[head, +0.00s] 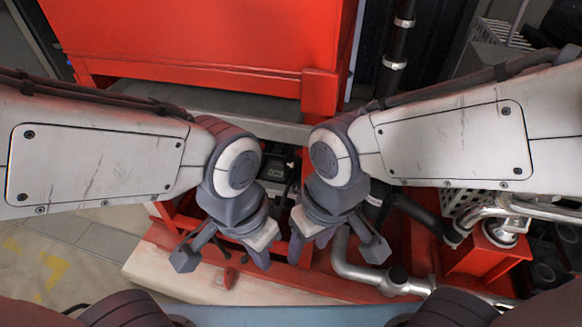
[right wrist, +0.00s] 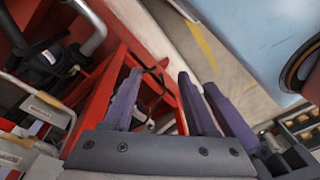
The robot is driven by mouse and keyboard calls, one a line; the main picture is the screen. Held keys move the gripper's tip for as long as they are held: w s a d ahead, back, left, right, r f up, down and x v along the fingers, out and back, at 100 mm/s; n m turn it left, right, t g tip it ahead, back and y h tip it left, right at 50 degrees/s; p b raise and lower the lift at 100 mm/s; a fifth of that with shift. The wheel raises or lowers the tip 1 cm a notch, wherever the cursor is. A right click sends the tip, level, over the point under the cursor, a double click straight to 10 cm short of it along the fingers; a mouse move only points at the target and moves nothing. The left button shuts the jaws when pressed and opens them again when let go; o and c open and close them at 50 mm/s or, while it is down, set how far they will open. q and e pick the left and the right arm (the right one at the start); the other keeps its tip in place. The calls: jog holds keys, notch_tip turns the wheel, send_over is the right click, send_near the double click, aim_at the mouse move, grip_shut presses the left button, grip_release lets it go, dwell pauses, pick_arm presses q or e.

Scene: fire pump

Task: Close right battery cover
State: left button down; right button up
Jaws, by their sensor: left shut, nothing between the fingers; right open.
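My left gripper (head: 258,258) is shut and empty, pointing down in the middle of the head view. My right gripper (head: 308,245) is just right of it, open with nothing between its fingers. In the right wrist view my right gripper (right wrist: 158,90) has spread purple-grey fingers over a red frame (right wrist: 108,85). A black battery-like unit (head: 275,166) shows between my wrists in the head view, partly hidden by them. I cannot clearly make out the right battery cover or how far it is open.
A large red housing (head: 200,45) stands behind. A silver pipe (head: 352,270) bends at the right near the red pump parts (head: 480,262). A pale ledge (head: 175,280) runs along the front. Open floor (head: 45,260) lies at the left.

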jog(key=w+a+f+m+t+y+b, duration=0.2)
jog(key=w+a+f+m+t+b, duration=0.35)
jog(key=w+f+b, duration=0.65)
jog(key=w+a+f+m+t+y+b, duration=0.25)
jog(key=w+a+f+m+b, duration=0.35)
jog(key=w+a+f+b, duration=0.65)
jog(key=m+t+h+b, duration=0.9)
jog(key=m+h+b, duration=0.2)
jog(key=m+b, duration=0.55)
send_near(292, 166)
jog(key=shift+n, duration=0.3)
jog(key=b+x, duration=0.1)
jog(key=x, duration=0.2)
jog(key=b+x, duration=0.1)
jog(key=x, duration=0.2)
jog(key=b+x, duration=0.1)
jog(key=x, duration=0.3)
jog(key=shift+f, duration=0.4)
jog(key=shift+w+d+r, duration=0.1)
jog(key=shift+w, duration=0.35)
pick_arm(q)
notch_tip(292, 166, down, 46)
jog(key=shift+s+f, duration=0.1)
